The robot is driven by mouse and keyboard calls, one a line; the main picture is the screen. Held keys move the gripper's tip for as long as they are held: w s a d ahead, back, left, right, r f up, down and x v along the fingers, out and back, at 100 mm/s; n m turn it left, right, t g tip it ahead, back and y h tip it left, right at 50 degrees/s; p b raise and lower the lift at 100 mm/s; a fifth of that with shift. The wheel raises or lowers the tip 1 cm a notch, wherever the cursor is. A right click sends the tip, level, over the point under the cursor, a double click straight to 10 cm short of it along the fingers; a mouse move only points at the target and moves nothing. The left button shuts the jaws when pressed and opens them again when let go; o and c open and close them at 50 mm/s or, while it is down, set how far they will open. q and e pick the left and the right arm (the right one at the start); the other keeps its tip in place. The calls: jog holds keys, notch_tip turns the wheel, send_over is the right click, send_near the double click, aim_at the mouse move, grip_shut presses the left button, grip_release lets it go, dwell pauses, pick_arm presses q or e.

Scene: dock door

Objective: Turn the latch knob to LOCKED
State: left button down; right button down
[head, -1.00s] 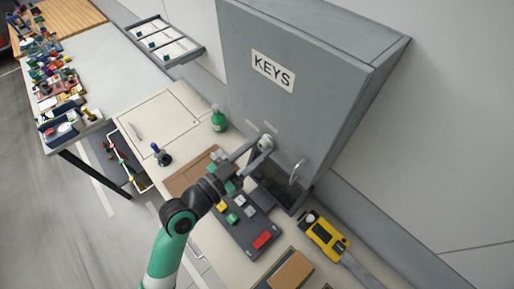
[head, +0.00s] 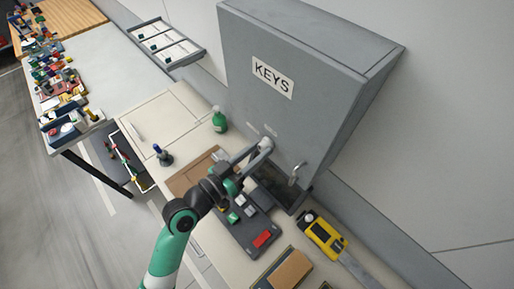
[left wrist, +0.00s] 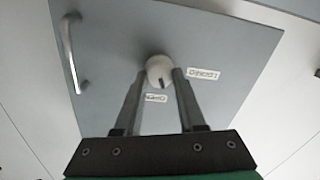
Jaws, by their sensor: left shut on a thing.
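The latch knob (left wrist: 159,70) is a pale round knob on the grey cabinet door (left wrist: 110,45). My left gripper (left wrist: 161,76) has one finger on each side of it and is shut on it. A dark mark on the knob points toward the fingers' side, between two small white labels. The longer label (left wrist: 202,74) lies right of the knob and the shorter label (left wrist: 156,98) lies below it; both appear upside down, the longer one probably LOCKED. In the head view my left gripper (head: 262,147) reaches the lower door and partly covers the knob. My right gripper is out of view.
The KEYS cabinet (head: 300,60) stands at the back of the bench, with a door handle (head: 298,173) right of the knob. A dark button panel (head: 250,230), a green bottle (head: 219,120) and a yellow tool (head: 325,235) lie around below it.

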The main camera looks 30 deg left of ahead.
pick_arm(q)
jog(key=n+p, duration=0.1)
jog(key=n, duration=0.2)
jog(key=shift+r+n, duration=0.15)
jog(key=shift+n, duration=0.25)
jog(key=n+p, duration=0.2)
jog(key=n, duration=0.1)
jog(key=shift+a, duration=0.1)
jog(key=n+p, duration=0.1)
jog(key=n, duration=0.2)
jog(key=shift+n, duration=0.4)
jog(key=shift+n+h+p, duration=0.3)
jog(key=shift+n+p, duration=0.35)
jog(key=shift+n, duration=0.55)
jog(key=shift+f, duration=0.2)
jog(key=c, duration=0.5)
grip_release()
